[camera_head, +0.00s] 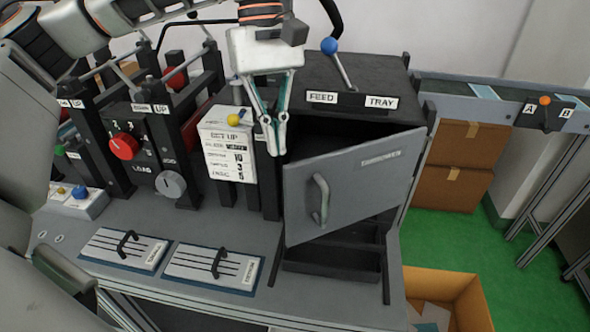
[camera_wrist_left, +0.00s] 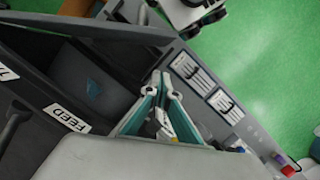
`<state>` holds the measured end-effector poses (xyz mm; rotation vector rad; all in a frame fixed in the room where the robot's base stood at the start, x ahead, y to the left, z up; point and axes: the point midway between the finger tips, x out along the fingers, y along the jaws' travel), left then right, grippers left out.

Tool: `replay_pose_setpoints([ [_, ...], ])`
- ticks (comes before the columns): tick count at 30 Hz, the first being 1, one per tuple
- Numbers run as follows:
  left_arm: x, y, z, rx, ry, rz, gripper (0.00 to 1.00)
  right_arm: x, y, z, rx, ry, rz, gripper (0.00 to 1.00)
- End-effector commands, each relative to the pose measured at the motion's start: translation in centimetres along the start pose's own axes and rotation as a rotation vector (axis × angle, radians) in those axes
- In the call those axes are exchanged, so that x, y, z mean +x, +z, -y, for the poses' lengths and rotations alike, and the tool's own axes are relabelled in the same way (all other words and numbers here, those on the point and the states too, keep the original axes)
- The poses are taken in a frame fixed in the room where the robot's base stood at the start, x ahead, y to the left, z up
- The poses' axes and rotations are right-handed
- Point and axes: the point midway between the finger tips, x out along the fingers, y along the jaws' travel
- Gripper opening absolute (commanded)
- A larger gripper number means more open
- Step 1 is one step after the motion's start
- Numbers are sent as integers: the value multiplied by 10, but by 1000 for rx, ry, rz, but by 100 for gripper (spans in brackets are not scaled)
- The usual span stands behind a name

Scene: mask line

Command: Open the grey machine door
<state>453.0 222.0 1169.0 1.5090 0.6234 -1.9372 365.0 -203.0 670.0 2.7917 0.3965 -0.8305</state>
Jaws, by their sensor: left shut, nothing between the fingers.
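The grey machine door (camera_head: 360,185) stands partly open in the head view, tilted out from the dark cabinet (camera_head: 350,133), whose inside shows above and below it. Its curved handle (camera_head: 320,200) is near the left edge. My left gripper (camera_head: 273,150) is shut and empty, pointing down just beside the door's upper left edge, clear of the handle. My right gripper is not seen.
A set-up sign box (camera_head: 228,150) stands left of the gripper, next to a machine with a red knob (camera_head: 124,147). A blue-knobbed lever (camera_head: 330,46) rises above the cabinet. An open cardboard box (camera_head: 470,300) is at lower right.

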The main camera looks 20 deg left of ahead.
Motion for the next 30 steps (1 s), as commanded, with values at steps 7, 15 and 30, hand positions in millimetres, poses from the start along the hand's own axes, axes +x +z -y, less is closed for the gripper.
replay_pose_setpoints([
  [7,27,0,1,1,-3,2,0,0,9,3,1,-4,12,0],
  [15,74,0,1,2,-4,3,0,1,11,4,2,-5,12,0],
  [30,100,0,0,0,-1,1,0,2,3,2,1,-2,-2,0],
])
